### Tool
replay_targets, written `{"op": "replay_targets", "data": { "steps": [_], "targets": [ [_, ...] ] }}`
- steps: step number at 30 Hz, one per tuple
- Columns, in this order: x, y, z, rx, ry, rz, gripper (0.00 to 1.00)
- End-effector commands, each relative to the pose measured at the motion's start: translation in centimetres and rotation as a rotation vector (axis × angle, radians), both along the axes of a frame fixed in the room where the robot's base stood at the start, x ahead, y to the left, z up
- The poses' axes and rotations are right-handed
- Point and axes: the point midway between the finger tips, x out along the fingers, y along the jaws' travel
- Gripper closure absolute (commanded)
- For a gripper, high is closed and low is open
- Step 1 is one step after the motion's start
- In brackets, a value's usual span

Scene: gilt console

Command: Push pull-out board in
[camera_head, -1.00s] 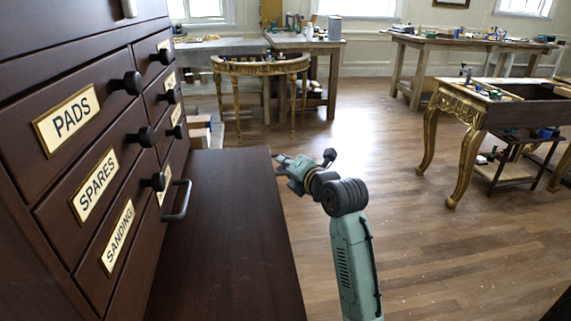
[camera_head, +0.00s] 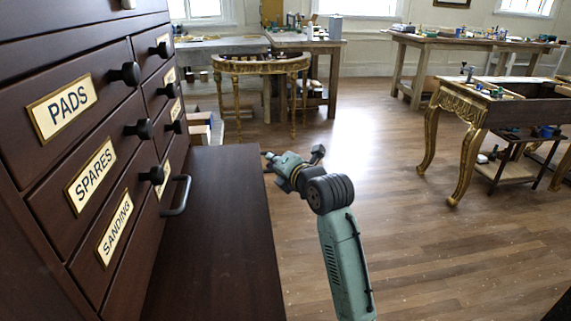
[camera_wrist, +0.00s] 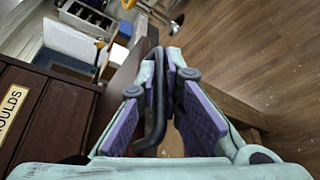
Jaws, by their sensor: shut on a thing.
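The pull-out board (camera_head: 215,235) is a dark brown wooden slab that sticks out to the right from the drawer cabinet, below its drawers. My gripper (camera_head: 267,160) is at the board's outer right edge in the head view. In the wrist view, my gripper (camera_wrist: 168,70) has its purple-padded fingers around a dark bar handle (camera_wrist: 154,128) and is shut on it. The handle's attachment to the board is largely hidden by the fingers.
The cabinet has labelled drawers (camera_head: 62,105) with round black knobs. A dark bar handle (camera_head: 180,198) sits low on its front, just above the board. A gilt table (camera_head: 260,65) stands behind, and another gilt-legged table (camera_head: 465,115) stands right. Open floor (camera_head: 400,190) lies right of my arm.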

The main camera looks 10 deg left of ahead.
Motion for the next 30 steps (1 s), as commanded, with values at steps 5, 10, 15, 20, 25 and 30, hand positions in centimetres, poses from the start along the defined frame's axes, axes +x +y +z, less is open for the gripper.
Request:
{"op": "replay_targets", "data": {
  "steps": [5,10,15,20,25,30],
  "targets": [
    [-2.3,5.3,-0.2,0.000,-0.009,0.010,1.00],
    [-3.6,8.5,-0.1,0.000,-0.005,0.006,1.00],
    [-4.0,9.5,0.1,0.003,-0.004,0.001,1.00],
    [-4.0,9.4,0.1,0.003,-0.004,0.000,1.00],
    [-4.0,9.4,0.1,0.003,-0.004,0.000,0.88],
    [-4.0,9.4,0.1,0.002,-0.004,0.001,0.77]
  ]
}}
